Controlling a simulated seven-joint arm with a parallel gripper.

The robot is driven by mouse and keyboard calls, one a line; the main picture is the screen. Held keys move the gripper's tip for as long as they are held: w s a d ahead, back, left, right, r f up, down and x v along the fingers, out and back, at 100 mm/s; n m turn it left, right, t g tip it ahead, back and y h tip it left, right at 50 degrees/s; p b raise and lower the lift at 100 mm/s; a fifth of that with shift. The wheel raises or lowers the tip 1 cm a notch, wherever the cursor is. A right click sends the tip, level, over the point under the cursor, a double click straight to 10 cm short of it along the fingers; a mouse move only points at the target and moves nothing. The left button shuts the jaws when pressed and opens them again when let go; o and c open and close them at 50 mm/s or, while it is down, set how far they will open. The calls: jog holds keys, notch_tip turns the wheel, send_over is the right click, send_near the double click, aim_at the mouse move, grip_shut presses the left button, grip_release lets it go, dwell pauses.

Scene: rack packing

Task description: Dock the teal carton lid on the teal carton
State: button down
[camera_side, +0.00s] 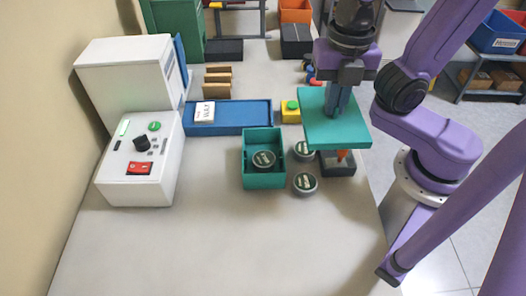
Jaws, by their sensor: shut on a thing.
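The teal carton (264,182) stands open on the table, with a round dark tin (264,160) inside it. The teal carton lid (320,126) is a flat square plate, held level in the air to the right of the carton and higher than it. My gripper (338,108) points down and is shut on the lid near the middle of its top; the fingertips and what they grip are hard to make out. The lid hides part of the table and things under it.
Two round tins (305,183) stand just right of the carton. A dark block with an orange part (341,165) sits below the lid. A blue tray (235,116) with a white box (204,111) and a yellow button box (290,116) lie behind. A white machine (140,180) stands left. The front table is clear.

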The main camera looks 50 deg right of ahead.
jog(key=shift+s+d+f, duration=0.2)
jog(key=shift+d, duration=0.1)
jog(key=shift+w+a+f, duration=1.15)
jog(key=shift+w+f, duration=0.85)
jog(key=shift+f, duration=0.15)
jog(key=shift+w+a+f, duration=1.1)
jog(key=shift+w+f, duration=0.9)
jog(key=shift+f, duration=0.15)
jog(key=shift+w+a+f, duration=1.15)
jog(key=shift+w+f, duration=0.85)
jog(key=shift+f, duration=0.15)
jog(key=shift+f, duration=0.4)
jog(key=c, duration=1.3)
grip_release()
jog(key=shift+o, duration=0.2)
jog(key=shift+r, duration=0.1)
